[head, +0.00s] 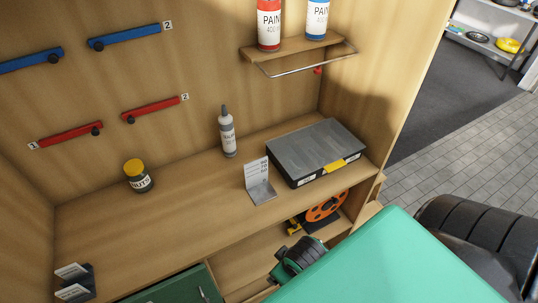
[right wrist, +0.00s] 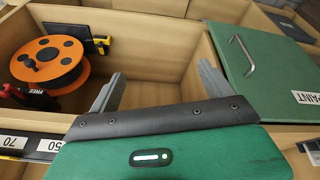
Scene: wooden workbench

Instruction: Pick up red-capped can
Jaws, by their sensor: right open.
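A white and red can marked PAINT (head: 269,28) stands upright on the small wooden wall shelf (head: 290,50) at the top of the head view. Its top is cut off by the picture edge, so its cap is hidden. A white and blue PAINT can (head: 317,20) stands to its right. My right gripper (right wrist: 160,88) shows in the right wrist view with two grey fingers wide apart and nothing between them. It is low over an open bench compartment, well below and away from the cans. My left gripper is not in view.
A metal rail (head: 305,62) runs along the shelf's front. On the bench are a grey case (head: 315,145), a bottle (head: 228,135), a yellow-lidded jar (head: 137,176) and a card holder (head: 258,185). An orange reel (right wrist: 48,62) lies in the compartment beside a green lid (right wrist: 260,68).

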